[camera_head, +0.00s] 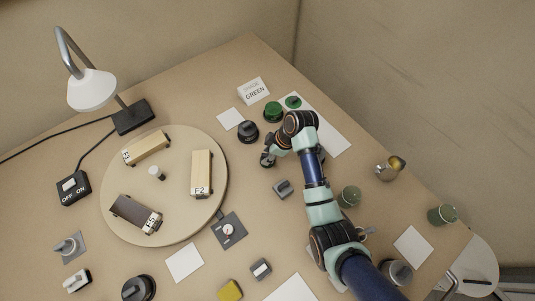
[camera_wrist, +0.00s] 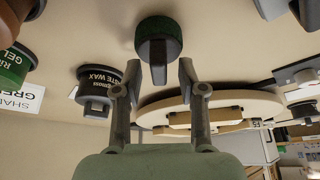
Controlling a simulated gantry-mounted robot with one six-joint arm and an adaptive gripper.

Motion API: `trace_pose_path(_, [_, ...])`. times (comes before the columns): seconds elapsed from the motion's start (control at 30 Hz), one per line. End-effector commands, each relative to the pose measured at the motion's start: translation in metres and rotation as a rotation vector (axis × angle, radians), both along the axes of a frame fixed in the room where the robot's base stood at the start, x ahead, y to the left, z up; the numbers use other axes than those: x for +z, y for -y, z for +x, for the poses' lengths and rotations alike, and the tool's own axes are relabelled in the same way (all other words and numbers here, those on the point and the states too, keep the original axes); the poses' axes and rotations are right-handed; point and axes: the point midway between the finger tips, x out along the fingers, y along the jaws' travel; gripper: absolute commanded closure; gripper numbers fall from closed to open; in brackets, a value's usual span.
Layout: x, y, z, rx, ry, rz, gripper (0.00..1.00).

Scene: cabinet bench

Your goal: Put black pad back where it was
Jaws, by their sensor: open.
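A dark pad with an upright black grip on a round greenish-black base (camera_wrist: 158,45) shows at the top middle of the wrist view. It is probably the small dark-grey block (camera_head: 283,188) just below my gripper in the head view, but I cannot be sure. My gripper (camera_head: 267,160) hangs over the bench right of the turntable. In the wrist view my gripper (camera_wrist: 158,72) is open, with a finger on either side of the pad's grip. Nothing is visibly clamped. I cannot tell whether the fingers touch it.
The round turntable (camera_head: 128,226) carries wooden blocks. White cards, including one (camera_head: 185,262), lie around it. A GREEN box (camera_head: 253,91), jars and a lamp (camera_head: 92,90) stand further out.

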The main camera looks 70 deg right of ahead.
Motion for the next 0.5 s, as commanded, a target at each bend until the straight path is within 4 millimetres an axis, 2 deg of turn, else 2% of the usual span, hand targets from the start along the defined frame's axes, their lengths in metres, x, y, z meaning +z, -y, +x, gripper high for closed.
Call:
trace_pose_path(0.3, [0.075,0.007,-0.029,-0.003,0.003,-0.004,0.59])
trace_pose_path(0.5, [0.102,0.009,-0.042,-0.002,0.001,-0.001,0.59])
